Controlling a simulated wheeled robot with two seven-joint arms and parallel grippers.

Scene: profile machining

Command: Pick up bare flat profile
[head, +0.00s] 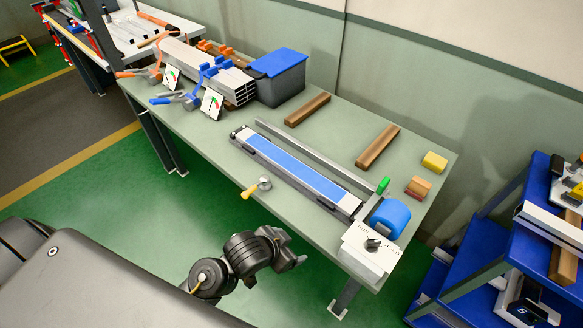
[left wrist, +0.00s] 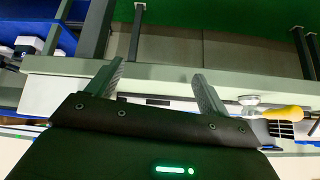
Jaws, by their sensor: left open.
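A long thin grey metal profile (head: 315,155) lies on the green table just behind a blue-topped fixture (head: 295,172). A stack of silver hollow profiles (head: 205,72) lies at the back left of the table. I cannot tell for certain which one is the bare flat profile. My left gripper (head: 295,257) is in front of the table's near edge, apart from all the profiles. In the left wrist view its two fingers (left wrist: 156,85) are spread with nothing between them. My right gripper is not in view.
A tool with a yellow handle (head: 252,190) lies near the front edge. Two brown wooden bars (head: 378,146), a grey bin with a blue lid (head: 279,76) and a blue roll (head: 391,217) stand on the table. A blue shelf cart (head: 480,230) is at right.

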